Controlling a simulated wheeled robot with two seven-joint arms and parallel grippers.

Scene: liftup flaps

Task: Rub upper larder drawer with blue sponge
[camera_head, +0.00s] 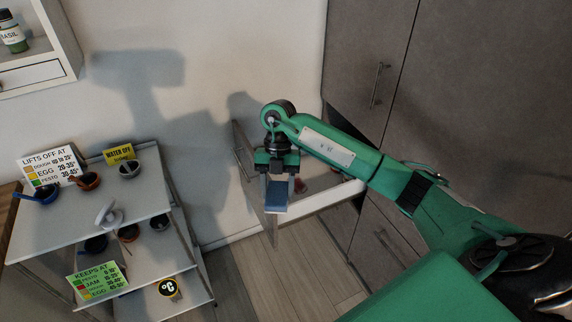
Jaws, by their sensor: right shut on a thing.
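My right gripper (278,180) is near the middle of the view, pointing down. It is shut on the blue sponge (277,199), which hangs below the fingers. A drawer (325,197) with pale edges stands pulled out from the grey cabinet, behind and below the sponge. I take it for the upper larder drawer, but its front is partly hidden by my gripper and arm. I cannot tell whether the sponge touches it. My left gripper is not in view.
A tiered white rack (85,222) with small bowls and signs stands at the left. A wall shelf (40,70) with a jar is at the upper left. The tall grey cabinet (365,50) fills the right. Wooden floor (300,270) lies bare below the drawer.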

